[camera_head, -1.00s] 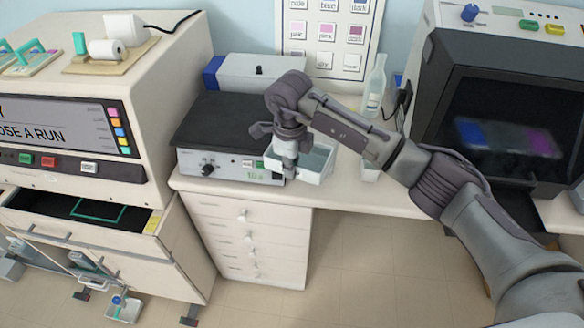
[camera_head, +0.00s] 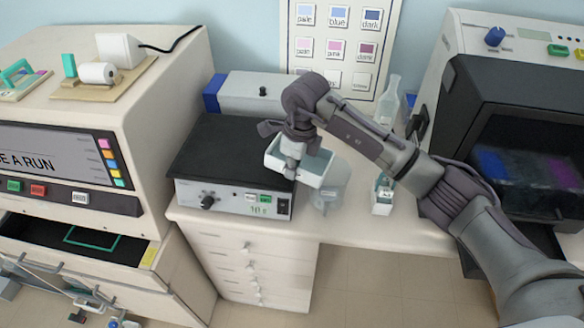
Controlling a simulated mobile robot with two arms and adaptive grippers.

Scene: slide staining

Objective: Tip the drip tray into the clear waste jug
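The drip tray (camera_head: 318,174) is a small pale, shallow, open box. My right gripper (camera_head: 291,172) is shut on its near left side and holds it above the bench, beside the hotplate's right front corner. The tray looks slightly tilted, and its inside is partly hidden by my gripper. The clear waste jug (camera_head: 331,197) stands on the bench just below and right of the tray. The tray overlaps the jug's upper left part in this view; I cannot tell whether they touch. My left gripper is not in view.
A black-topped hotplate (camera_head: 222,150) stands left of the jug. A dark-windowed machine (camera_head: 520,130) fills the right. The bench's front edge is close to the jug.

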